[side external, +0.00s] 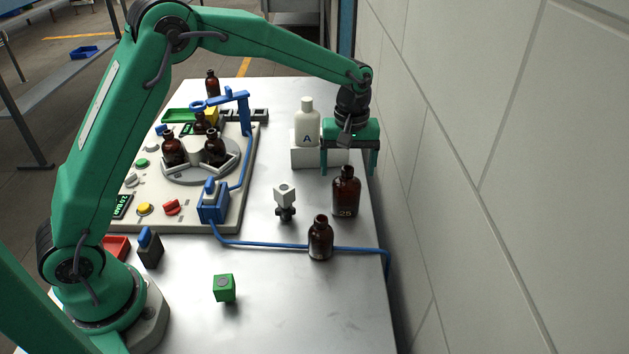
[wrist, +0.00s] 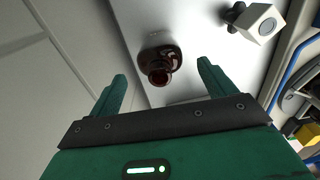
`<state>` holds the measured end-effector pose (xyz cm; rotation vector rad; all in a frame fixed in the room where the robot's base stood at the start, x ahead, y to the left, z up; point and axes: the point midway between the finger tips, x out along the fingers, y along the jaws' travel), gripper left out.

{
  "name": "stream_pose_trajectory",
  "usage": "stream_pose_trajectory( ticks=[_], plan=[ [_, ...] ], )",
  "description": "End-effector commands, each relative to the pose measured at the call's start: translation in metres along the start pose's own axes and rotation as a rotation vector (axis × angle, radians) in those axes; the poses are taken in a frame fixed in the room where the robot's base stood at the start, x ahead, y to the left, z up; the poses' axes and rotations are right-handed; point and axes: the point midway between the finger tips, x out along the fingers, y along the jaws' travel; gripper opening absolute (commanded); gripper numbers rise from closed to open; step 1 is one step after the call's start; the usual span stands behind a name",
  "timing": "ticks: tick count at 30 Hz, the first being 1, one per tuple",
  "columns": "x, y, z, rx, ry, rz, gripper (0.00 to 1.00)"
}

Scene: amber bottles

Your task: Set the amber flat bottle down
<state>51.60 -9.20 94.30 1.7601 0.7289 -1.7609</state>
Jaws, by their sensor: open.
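The amber flat bottle (side external: 345,197), dark brown with a "25" mark, stands upright on the metal table near its right edge. My gripper (side external: 349,172) is above it, pointing down, with its two fingers apart and nothing held between them. In the wrist view, the flat bottle (wrist: 153,58) shows from above, its round mouth towards the camera, beyond and between the open fingertips (wrist: 162,72). The bottle looks clear of both fingers.
A round amber bottle (side external: 320,241) stands nearer the front, by a blue cable (side external: 270,244). A white bottle marked A (side external: 307,125) stands on a white block (side external: 303,156) behind. A grey-white knobbed part (side external: 285,195) is left. A wall (side external: 480,180) runs along the right.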

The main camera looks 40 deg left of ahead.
Motion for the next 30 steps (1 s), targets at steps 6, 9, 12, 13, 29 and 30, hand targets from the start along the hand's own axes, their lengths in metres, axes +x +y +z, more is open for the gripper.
stream_pose_trajectory(
  ticks=[6, 9, 12, 13, 29, 30],
  plan=[
    [-0.037, 0.001, -0.001, 0.000, 0.002, 0.003, 0.83],
    [-0.049, 0.000, 0.000, 0.000, 0.001, 0.002, 0.83],
    [-0.058, 0.001, 0.000, 0.000, 0.001, 0.002, 0.83],
    [-0.060, 0.000, 0.000, 0.000, 0.001, 0.001, 0.83],
    [-0.066, 0.000, 0.000, 0.000, 0.000, 0.001, 0.83],
    [-0.066, 0.000, 0.000, 0.000, 0.000, 0.001, 0.83]
  ],
)
